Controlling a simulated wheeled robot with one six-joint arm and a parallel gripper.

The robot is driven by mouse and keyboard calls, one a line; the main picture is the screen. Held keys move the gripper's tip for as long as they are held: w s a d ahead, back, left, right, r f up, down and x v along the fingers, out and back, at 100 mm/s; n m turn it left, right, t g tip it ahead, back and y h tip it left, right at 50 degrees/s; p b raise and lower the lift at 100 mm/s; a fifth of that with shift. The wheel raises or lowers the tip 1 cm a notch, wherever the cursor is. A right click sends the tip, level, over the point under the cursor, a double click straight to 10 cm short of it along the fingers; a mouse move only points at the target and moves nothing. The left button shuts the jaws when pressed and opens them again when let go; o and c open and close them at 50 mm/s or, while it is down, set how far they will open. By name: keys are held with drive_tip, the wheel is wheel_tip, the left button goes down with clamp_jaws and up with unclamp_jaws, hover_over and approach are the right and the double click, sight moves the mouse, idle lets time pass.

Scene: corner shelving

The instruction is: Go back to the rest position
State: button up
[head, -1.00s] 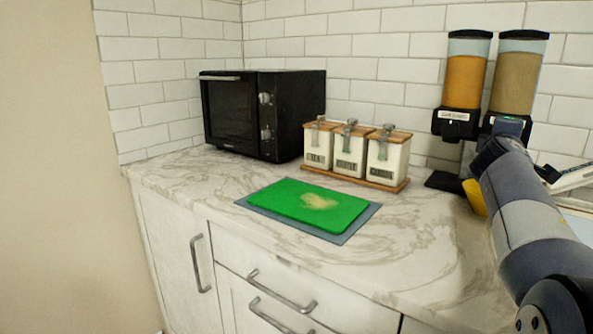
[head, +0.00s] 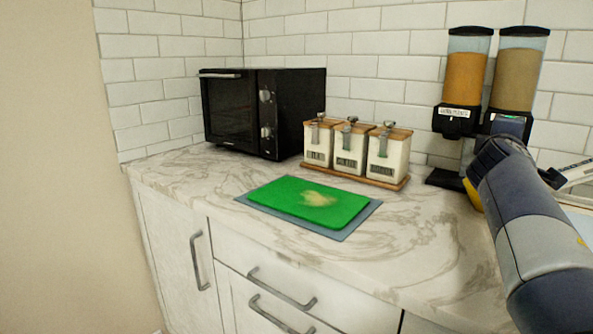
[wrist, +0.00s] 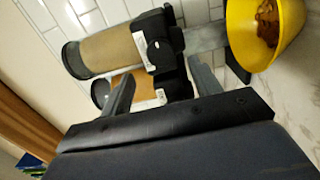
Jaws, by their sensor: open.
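My gripper (wrist: 163,85) shows in the wrist view with its two fingers spread apart and nothing between them. Beyond the fingers are the two dispensers, which appear tilted in that view. In the head view my arm reaches in from the right edge toward the dispensers, and my gripper's fingers are hidden behind it. A yellow bowl (wrist: 240,35) with brown pieces in it is at the upper right of the wrist view, apart from the fingers. In the head view only a sliver of the bowl (head: 472,192) shows beside my arm.
An orange-filled dispenser (head: 466,75) and a tan-filled dispenser (head: 516,80) stand by the tiled wall. A black microwave (head: 235,110), three canisters (head: 352,150) on a wooden tray, and a green cutting board (head: 300,200) occupy the counter. The front counter (head: 400,260) is clear.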

drive_tip(key=w+d+n+p, duration=0.1)
drive_tip(key=n+p, duration=0.3)
drive_tip(key=n, duration=0.2)
drive_tip(key=w+d+n+p, duration=0.1)
drive_tip(key=w+n+p, duration=0.1)
drive_tip(key=n+p, duration=0.2)
drive_tip(key=w+d+n+p, duration=0.1)
drive_tip(key=n+p, duration=0.3)
drive_tip(key=n, duration=0.4)
drive_tip(key=shift+w+d+p, duration=0.2)
drive_tip(key=shift+w+p, duration=0.05)
drive_tip(key=shift+p, duration=0.15)
idle(0.5)
